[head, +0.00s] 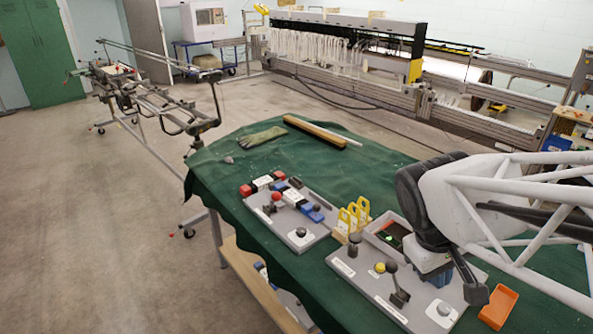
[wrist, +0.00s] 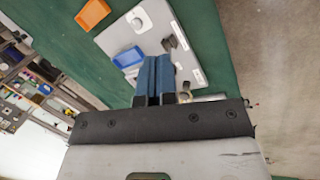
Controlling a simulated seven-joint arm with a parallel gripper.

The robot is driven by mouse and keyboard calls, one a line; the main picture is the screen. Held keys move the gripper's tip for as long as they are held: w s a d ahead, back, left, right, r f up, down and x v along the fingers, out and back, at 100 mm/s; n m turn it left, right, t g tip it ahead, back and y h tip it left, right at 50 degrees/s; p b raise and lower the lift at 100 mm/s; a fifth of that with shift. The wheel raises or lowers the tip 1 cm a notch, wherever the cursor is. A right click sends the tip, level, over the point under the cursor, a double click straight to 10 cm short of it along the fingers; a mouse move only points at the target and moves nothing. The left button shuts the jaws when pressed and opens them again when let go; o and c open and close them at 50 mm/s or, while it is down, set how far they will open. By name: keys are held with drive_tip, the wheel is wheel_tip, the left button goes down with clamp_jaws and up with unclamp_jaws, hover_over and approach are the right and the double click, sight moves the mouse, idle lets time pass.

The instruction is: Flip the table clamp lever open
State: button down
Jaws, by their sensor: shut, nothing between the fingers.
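A grey panel (head: 372,286) lies on the green-covered table and carries several controls. A dark lever (head: 398,284) with a black handle stands up from it near the middle; I take it as the clamp lever, but its label is unreadable. My gripper (head: 438,279) has blue fingers, is shut and empty, and hangs over the panel's right part, to the right of the lever. In the wrist view the shut fingers (wrist: 153,78) point at the panel (wrist: 124,37), with dark upright parts (wrist: 170,43) near their tips. Contact cannot be told.
An orange tray (head: 498,307) lies right of the panel. Yellow tags (head: 352,217) stand behind it. A second panel (head: 298,238) with red, white and blue blocks lies to the left. A blue tray (wrist: 128,57) shows in the wrist view. The green cloth (head: 225,180) is mostly clear at far left.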

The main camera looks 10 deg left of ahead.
drive_tip(key=w+a+f+n+h, duration=0.1)
drive_tip(key=w+f+n+h, duration=0.1)
drive_tip(key=w+n+h, duration=0.4)
drive_tip(key=w+a+f+n+h, duration=0.1)
drive_tip(key=w+f+n+h, duration=0.2)
drive_tip(key=w+n, duration=0.45)
drive_tip(key=n+t+y, duration=0.5)
drive_tip(key=n+t, duration=1.6)
drive_tip(key=n, duration=0.5)
approach(273, 202)
drive_tip(key=s+d, duration=0.2)
drive_tip(key=s, duration=0.3)
drive_tip(key=shift+w+a+r+m, duration=0.1)
drive_tip(key=shift+w+r+m, duration=0.15)
drive_tip(key=shift+r, duration=0.1)
drive_tip(key=shift+x, duration=5)
